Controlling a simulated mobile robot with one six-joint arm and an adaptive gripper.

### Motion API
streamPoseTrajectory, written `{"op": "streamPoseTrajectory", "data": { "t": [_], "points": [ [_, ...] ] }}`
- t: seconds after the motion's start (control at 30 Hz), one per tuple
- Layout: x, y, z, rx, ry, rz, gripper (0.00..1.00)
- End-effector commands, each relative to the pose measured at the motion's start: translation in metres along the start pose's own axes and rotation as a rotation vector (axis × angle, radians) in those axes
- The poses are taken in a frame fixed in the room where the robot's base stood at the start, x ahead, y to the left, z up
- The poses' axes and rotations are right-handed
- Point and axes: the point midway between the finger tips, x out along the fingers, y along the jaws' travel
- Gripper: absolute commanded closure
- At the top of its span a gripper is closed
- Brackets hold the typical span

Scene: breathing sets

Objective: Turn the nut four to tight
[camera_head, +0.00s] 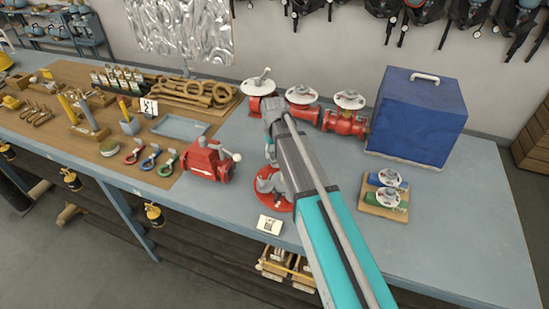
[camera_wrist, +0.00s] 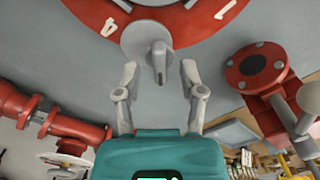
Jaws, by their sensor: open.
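The red round flange (camera_wrist: 150,17) with white numbers fills the top of the wrist view. A white 4 shows left of a grey round nut plate (camera_wrist: 142,38), and a white 1 shows further right. A grey fin-like grip (camera_wrist: 159,58) stands out from that plate. My gripper (camera_wrist: 160,76) is open, its two grey fingers apart on either side of the fin, with gaps visible. In the head view the flange (camera_head: 272,205) lies on the bench, partly hidden by my arm. Other nuts on it are out of view or hidden.
A red valve body (camera_head: 208,160) stands left of the flange. Red valves with white handwheels (camera_head: 345,122) stand behind, beside a blue box (camera_head: 418,115). A small card (camera_head: 269,224) lies in front. Bench is clear at front right.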

Motion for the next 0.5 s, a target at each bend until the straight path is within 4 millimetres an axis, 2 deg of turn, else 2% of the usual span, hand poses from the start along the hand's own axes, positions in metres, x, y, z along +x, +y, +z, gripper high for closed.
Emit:
{"op": "streamPoseTrajectory", "data": {
  "t": [0.13, 0.5],
  "points": [
    [0.0075, 0.0002, 0.0001, 0.000, 0.000, 0.000, 0.49],
    [0.0086, 0.0007, 0.0002, 0.001, 0.000, 0.000, 0.49]
  ]
}}
